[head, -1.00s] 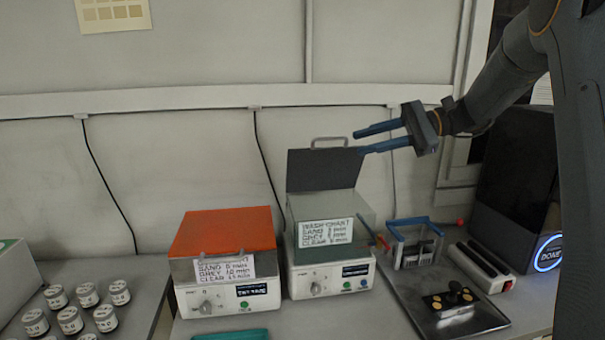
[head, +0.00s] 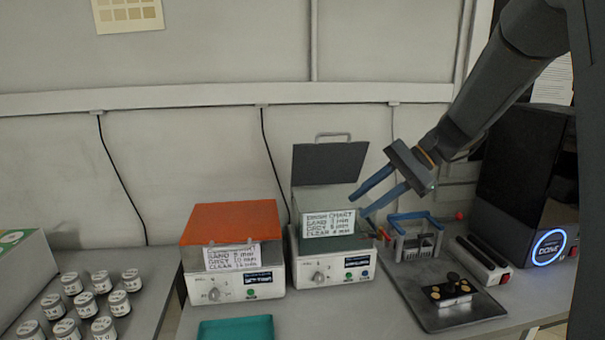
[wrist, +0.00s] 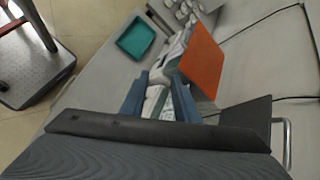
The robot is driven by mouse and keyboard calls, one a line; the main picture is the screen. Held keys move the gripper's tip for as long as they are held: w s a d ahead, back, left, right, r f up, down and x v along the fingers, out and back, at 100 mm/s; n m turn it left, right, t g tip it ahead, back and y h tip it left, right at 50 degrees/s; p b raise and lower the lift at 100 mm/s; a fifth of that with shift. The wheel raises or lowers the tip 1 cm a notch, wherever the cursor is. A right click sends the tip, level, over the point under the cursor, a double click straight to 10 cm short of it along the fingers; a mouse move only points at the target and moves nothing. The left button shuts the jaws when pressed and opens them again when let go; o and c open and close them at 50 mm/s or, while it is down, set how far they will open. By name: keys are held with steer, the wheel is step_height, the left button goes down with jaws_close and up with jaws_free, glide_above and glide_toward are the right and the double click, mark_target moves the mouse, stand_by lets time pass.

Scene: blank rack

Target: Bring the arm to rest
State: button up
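My gripper (head: 368,197) is in the air in the head view, in front of and above the right washer's tub, with its blue fingers pointing down and left. The fingers are apart and nothing shows between them. In the wrist view the gripper (wrist: 160,95) also has its two blue fingers spread, with the washers beyond them. The right washer (head: 335,262) has its dark lid (head: 328,172) raised. From these frames I cannot tell whether a fingertip touches the right washer.
A black machine (head: 525,190) with a lit ring stands at right. A teal tray (head: 236,328) and several jars (head: 72,285) are at left.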

steer(key=s+d+f+n+h, duration=0.2)
steer(key=s+f+n+h, duration=0.2)
steer(key=s+f, duration=0.4)
steer(key=s+d+f+n+t+h, duration=0.1)
steer(key=s+d+f+n+h, duration=0.1)
steer(key=s+f+n+h, duration=0.3)
steer(key=s+f, duration=0.3)
steer(key=s, duration=0.4)
steer(key=shift+s+d+f+n+h+b, duration=0.2)
steer(key=shift+s+d+n+h+b, duration=0.1)
steer(key=shift+s+d+n, duration=0.1)
